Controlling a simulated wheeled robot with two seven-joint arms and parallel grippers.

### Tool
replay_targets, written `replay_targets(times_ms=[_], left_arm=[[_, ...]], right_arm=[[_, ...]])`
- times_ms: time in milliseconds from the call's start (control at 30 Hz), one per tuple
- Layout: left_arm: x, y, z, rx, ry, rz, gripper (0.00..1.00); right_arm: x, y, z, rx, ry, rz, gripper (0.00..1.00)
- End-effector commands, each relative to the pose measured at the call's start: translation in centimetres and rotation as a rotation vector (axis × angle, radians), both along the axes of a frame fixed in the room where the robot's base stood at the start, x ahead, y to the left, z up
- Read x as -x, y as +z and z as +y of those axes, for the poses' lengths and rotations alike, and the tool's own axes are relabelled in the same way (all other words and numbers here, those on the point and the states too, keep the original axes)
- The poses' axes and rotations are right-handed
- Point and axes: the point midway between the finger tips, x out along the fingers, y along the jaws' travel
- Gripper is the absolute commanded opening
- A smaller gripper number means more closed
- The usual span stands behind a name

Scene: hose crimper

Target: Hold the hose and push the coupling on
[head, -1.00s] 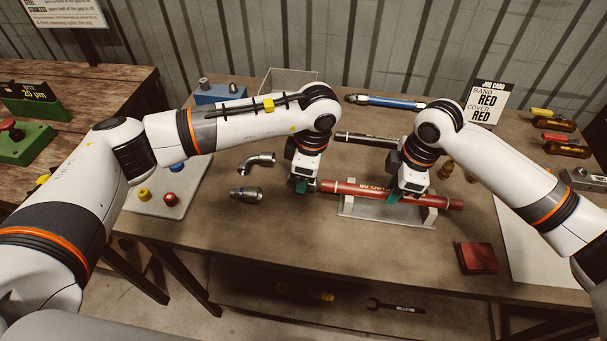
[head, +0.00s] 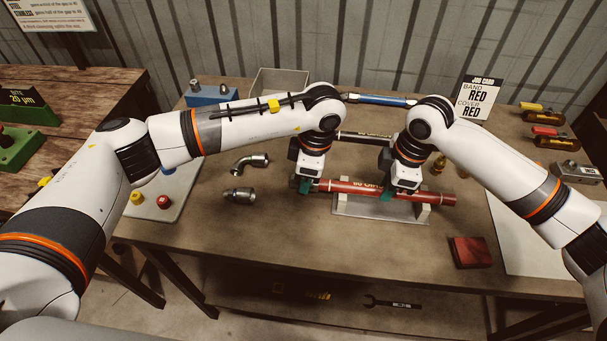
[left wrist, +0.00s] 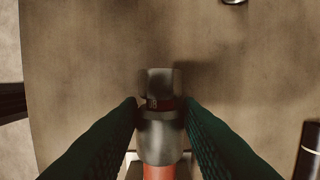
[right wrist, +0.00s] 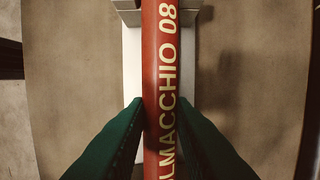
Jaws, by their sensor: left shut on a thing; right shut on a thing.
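The red hose (head: 350,187) with pale lettering lies across a light grey cradle (head: 380,212). My left gripper (head: 305,187) is at the hose's left end, shut on a silver coupling (left wrist: 160,130) with a red band. In the left wrist view the coupling is in line with the hose (left wrist: 158,173) and meets its end. How deep the hose sits inside is hidden.
A bent silver fitting (head: 250,162) and a straight one (head: 239,196) lie left of my left gripper. A black hose (head: 365,137) and a blue hose (head: 380,100) lie behind. A red block (head: 468,252) sits front right. The front middle of the bench is clear.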

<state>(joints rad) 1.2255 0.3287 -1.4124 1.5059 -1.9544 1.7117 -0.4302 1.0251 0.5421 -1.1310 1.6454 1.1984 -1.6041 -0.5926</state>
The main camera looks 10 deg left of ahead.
Motion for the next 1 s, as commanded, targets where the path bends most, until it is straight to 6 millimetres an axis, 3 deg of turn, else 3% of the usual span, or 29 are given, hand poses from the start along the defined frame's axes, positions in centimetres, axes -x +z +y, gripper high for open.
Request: replay_targets(times_ms=[767,800,933,1000], left_arm=[[0.1,0.1,-2.4,0.011,-0.008,-0.001,0.06],[0.1,0.1,-2.4,0.011,-0.008,-0.001,0.35],[0.1,0.1,-2.3,0.009,-0.007,-0.001,0.56],[0.1,0.1,-2.2,0.007,-0.006,0.000,0.57]], right_arm=[[0.1,0.1,0.5,-0.010,0.006,-0.001,0.00],[0.1,0.1,0.5,-0.010,0.006,0.000,0.00],[0.1,0.1,0.4,-0.009,0.005,0.000,0.00],[0.1,0.0,0.4,-0.008,0.004,0.000,0.00]])
